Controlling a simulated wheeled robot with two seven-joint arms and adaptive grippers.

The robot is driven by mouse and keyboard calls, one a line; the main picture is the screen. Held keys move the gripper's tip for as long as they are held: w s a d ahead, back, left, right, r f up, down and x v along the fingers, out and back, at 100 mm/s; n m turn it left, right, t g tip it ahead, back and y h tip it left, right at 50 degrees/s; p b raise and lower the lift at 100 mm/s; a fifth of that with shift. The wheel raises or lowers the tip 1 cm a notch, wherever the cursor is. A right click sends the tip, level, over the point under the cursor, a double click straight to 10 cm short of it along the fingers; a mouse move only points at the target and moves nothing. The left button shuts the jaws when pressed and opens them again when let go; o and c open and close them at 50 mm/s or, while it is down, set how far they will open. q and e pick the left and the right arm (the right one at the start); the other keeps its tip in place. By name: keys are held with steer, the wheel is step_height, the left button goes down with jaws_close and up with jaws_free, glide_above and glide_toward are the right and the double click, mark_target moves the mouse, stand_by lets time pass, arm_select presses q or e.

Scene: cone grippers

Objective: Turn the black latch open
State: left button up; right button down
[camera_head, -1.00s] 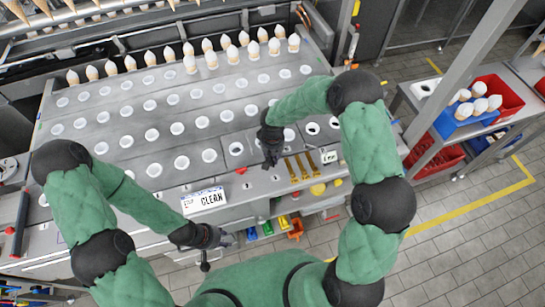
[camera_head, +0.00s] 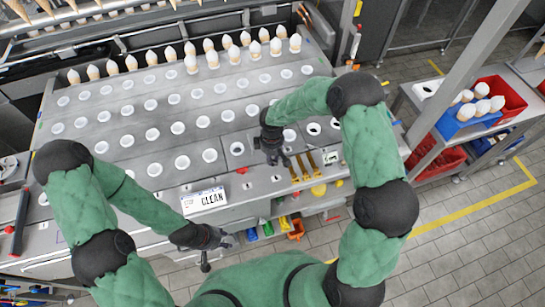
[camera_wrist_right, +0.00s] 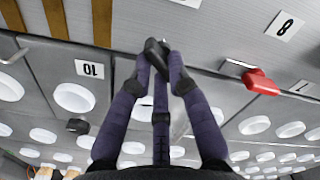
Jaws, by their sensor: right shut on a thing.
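My right gripper (camera_head: 279,161) is at the front strip of the grey machine top, left of the gold bars. In the right wrist view its purple fingers (camera_wrist_right: 160,48) come together at their dark tips, shut on the black latch. The latch is almost wholly hidden by the fingertips, so its angle cannot be told. A red latch (camera_wrist_right: 262,82) sits on the same strip, to the right in the wrist view. My left gripper (camera_head: 222,239) hangs near the machine's front edge, away from the latches; its fingers are too small to judge.
Gold bars (camera_head: 303,165) lie close to the right of my right gripper. A "CLEAN" sign (camera_head: 203,199) is on the front strip. Rows of white-rimmed holes fill the machine top (camera_head: 215,125), with cones (camera_head: 190,65) at the back. A red bin (camera_head: 497,93) stands at right.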

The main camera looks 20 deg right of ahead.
steer(key=n, duration=0.3)
steer(key=shift+a+n, duration=0.1)
steer(key=shift+n, duration=0.3)
steer(key=shift+a+n+p, duration=0.1)
steer(key=shift+n+p, duration=0.55)
steer(key=shift+n, duration=1.35)
steer(key=c, duration=1.2)
jaws_free()
step_height(320, 180, up, 12)
steer(key=shift+s, duration=0.1)
